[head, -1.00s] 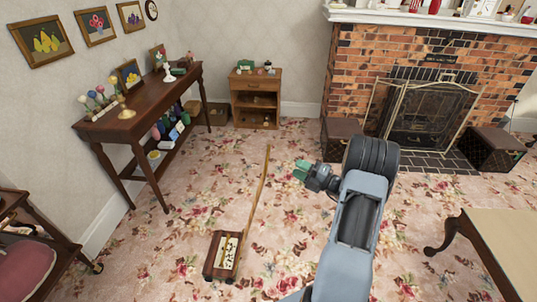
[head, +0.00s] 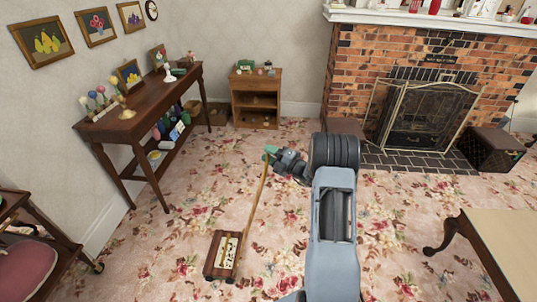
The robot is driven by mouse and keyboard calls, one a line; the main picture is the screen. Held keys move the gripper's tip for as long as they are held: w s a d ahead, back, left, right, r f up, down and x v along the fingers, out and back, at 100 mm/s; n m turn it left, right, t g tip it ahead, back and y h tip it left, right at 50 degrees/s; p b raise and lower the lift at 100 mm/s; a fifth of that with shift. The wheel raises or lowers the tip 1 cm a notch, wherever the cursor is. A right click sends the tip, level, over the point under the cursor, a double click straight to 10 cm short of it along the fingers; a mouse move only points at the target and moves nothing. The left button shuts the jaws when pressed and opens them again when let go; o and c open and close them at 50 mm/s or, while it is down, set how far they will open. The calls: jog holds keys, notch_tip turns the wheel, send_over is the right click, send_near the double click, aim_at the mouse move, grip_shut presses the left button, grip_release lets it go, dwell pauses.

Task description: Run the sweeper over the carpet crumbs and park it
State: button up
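The sweeper (head: 208,262) stands on the floral carpet (head: 170,245), with a brown box-shaped head and a pale patterned top panel. Its long wooden handle (head: 256,205) leans up and to the right. My gripper (head: 269,152), with green fingertips, is at the top end of the handle and overlaps it in the picture. I cannot tell whether the fingers touch or close around it. Crumbs cannot be told apart from the carpet's flower pattern.
A dark console table (head: 160,103) stands along the left wall, and a small wooden cabinet (head: 256,100) at the back. The brick fireplace (head: 350,62) is at the back right. A low table (head: 500,250) is at the right. Carpet around the sweeper is open.

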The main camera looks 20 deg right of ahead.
jog(key=shift+c, duration=0.2)
grip_shut()
dwell(0.5)
